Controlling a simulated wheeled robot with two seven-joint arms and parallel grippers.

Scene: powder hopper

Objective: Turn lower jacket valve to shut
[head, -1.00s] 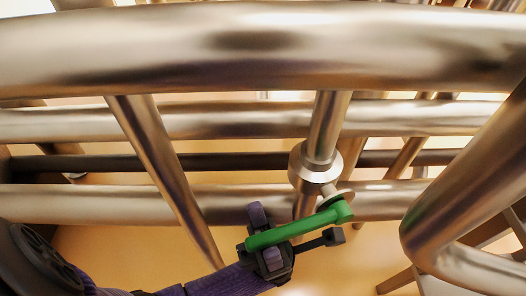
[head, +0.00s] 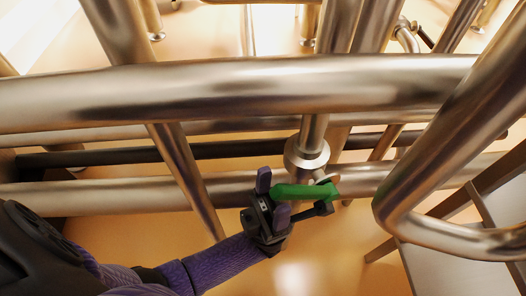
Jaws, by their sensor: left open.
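The lower jacket valve shows as a green lever handle (head: 303,191) under a steel flange (head: 307,153) on a vertical pipe. The handle lies nearly level, its free end pointing left. My left gripper (head: 275,197) is at the free end of the handle, one purple finger above it and one below or in front of it. The fingers are apart, and I cannot tell whether they touch the handle. My right gripper is not in view.
A thick steel rail (head: 230,88) crosses above the valve. A dark horizontal pipe (head: 100,155) and a slanted steel pipe (head: 185,180) stand behind and left. A bent steel pipe (head: 400,190) and grey steps (head: 490,225) are at the right. The floor below is clear.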

